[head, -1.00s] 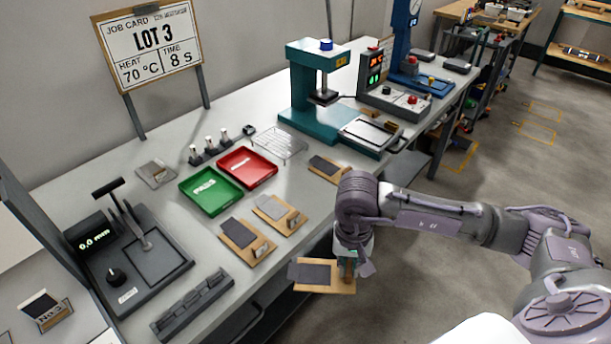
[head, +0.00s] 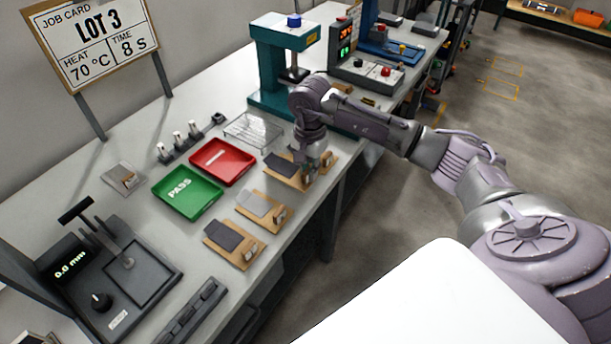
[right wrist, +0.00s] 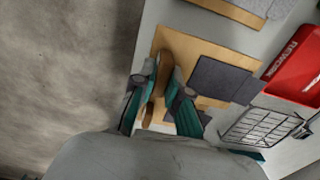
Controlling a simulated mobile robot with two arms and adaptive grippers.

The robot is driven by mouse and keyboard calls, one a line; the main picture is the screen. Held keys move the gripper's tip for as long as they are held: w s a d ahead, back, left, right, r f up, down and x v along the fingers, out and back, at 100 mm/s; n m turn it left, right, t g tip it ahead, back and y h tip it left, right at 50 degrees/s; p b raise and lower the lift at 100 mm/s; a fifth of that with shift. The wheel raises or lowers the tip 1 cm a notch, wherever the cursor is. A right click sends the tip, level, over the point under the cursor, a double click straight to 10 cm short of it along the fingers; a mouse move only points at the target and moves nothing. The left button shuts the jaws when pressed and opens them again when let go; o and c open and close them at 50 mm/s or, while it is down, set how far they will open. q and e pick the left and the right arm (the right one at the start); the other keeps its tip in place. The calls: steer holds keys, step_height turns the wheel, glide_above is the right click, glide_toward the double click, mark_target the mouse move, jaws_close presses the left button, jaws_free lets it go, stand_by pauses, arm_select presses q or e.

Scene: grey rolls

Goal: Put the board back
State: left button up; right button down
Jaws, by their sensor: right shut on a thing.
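My right gripper (head: 316,168) is shut on the block at the near end of a wooden board with a dark pad (head: 281,164). The board is over the front part of the bench, between the grey-pad board and the teal press. In the right wrist view the fingers (right wrist: 160,88) close on the block, and the board (right wrist: 181,50) lies flat with its dark pad beyond. I cannot tell whether it touches the bench. Another tan board edge (head: 328,158) shows beside it, mostly hidden by my arm. My left gripper is not in view.
A grey-pad board (head: 255,203) and a dark-pad board (head: 224,236) lie along the bench front. Behind are a red tray (head: 223,160), a green tray (head: 188,192) and a wire rack (head: 253,130). The teal press (head: 268,65) stands beyond.

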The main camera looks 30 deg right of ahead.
steer(key=shift+w+f, duration=0.35)
steer(key=shift+w, duration=0.15)
step_height(320, 180, down, 4)
steer(key=shift+r+p, duration=0.1)
steer(key=shift+p, duration=0.55)
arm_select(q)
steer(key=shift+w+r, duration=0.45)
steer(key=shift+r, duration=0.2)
arm_select(e)
steer(key=c, duration=1.2)
jaws_free()
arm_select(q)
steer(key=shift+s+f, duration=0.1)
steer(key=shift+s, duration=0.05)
